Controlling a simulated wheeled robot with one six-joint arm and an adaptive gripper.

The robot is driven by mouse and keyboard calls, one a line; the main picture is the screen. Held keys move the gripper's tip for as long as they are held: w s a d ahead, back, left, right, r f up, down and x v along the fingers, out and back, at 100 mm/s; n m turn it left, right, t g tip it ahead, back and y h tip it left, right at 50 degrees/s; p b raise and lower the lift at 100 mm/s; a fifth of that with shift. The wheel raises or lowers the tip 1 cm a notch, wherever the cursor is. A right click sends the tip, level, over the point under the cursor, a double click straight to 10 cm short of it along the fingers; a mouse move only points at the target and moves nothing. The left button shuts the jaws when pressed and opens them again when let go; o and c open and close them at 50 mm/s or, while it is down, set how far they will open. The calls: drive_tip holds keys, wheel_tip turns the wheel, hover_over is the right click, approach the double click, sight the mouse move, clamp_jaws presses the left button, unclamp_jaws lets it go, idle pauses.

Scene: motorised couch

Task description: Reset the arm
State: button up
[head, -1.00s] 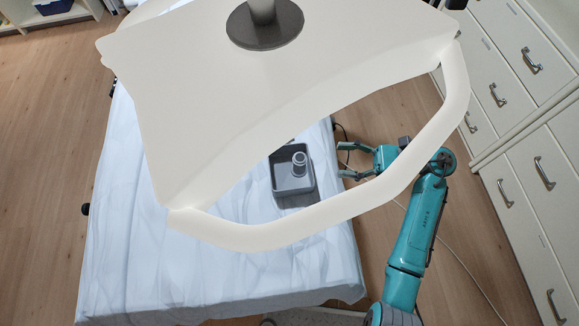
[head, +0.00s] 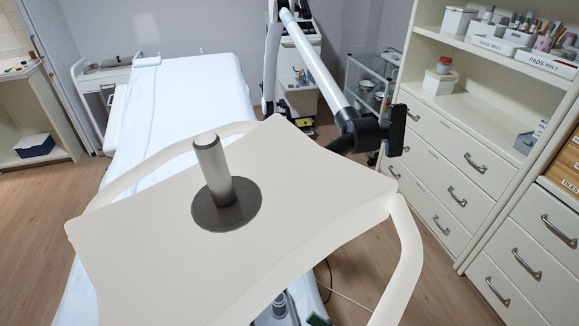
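My gripper does not clearly show in the head view. A small dark piece with a green edge (head: 319,319) shows at the bottom edge, and I cannot tell whether it is part of my arm. A large cream panel (head: 150,240) with an upright grey handle (head: 214,172) on a dark round base fills the lower middle. It hides much of what lies below it. A small grey object (head: 281,305) shows partly past the panel's lower edge.
The couch with a white sheet (head: 190,95) runs away at the left. A jointed white arm (head: 318,65) with a black joint (head: 362,134) stands behind the panel. Cream drawers (head: 440,160) and shelves line the right. A trolley (head: 374,75) stands at the back.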

drive_tip(key=s+d+n+t+h, duration=0.2)
drive_tip(key=s+d+n+h, duration=0.2)
drive_tip(key=s+n+h, duration=0.3)
drive_tip(key=s+d+f+n+t+h, duration=0.1)
drive_tip(key=s+d+n+h, duration=0.3)
drive_tip(key=s+n+h, duration=0.4)
drive_tip(key=s+d+f+n+t+h, duration=0.1)
drive_tip(key=s+d+n+t+h, duration=0.2)
drive_tip(key=s+n+h, duration=0.4)
drive_tip(key=s+d+n, duration=0.1)
drive_tip(key=n, duration=0.6)
drive_tip(key=shift+s+d+f+n, duration=0.15)
drive_tip(key=shift+s+d+n, duration=0.05)
drive_tip(key=shift+d+n, duration=0.2)
drive_tip(key=shift+a, duration=0.1)
